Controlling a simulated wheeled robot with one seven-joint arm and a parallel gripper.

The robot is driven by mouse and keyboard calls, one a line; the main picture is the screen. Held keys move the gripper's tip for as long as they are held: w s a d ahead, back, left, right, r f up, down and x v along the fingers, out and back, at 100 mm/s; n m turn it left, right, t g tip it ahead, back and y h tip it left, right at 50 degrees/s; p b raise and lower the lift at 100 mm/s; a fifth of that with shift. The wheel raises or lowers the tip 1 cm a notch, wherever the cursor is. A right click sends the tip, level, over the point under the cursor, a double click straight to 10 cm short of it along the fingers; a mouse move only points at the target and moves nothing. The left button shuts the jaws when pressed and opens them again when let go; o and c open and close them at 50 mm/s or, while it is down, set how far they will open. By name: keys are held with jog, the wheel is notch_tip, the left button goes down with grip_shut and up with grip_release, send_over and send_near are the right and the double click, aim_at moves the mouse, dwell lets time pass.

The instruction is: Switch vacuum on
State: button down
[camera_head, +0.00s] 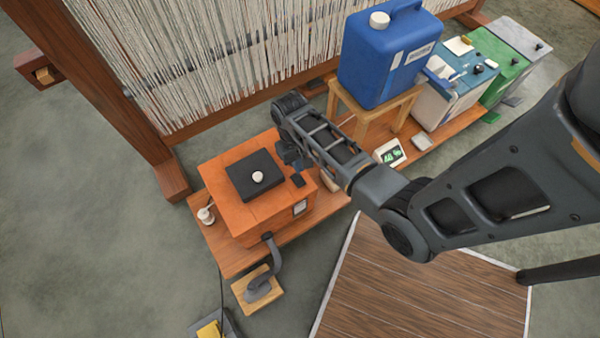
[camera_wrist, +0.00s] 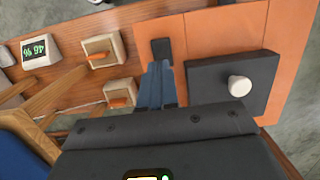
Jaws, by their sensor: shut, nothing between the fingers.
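An orange box (camera_head: 235,214), which seems to be the vacuum, stands on a low wooden board with a grey hose (camera_head: 276,265) at its front. Its top bears a black plate (camera_head: 247,186) with a white knob (camera_head: 258,177) and a small black rectangle (camera_head: 298,180). In the wrist view the rectangle (camera_wrist: 161,50) lies just beyond the fingertips of my gripper (camera_wrist: 158,66); the plate (camera_wrist: 205,82) and knob (camera_wrist: 239,86) are to the right. My gripper is shut and empty above the box's edge. I cannot tell whether it touches the rectangle.
A percent display (camera_head: 390,153), a blue canister (camera_head: 385,60) on a wooden stool and several bins stand to the right.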

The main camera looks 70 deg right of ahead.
aim_at(301, 183)
jog(key=f, duration=0.4)
jog(key=s+f+b, duration=0.1)
jog(key=f, duration=0.1)
jog(key=shift+a+f, duration=0.3)
jog(key=shift+f, duration=0.1)
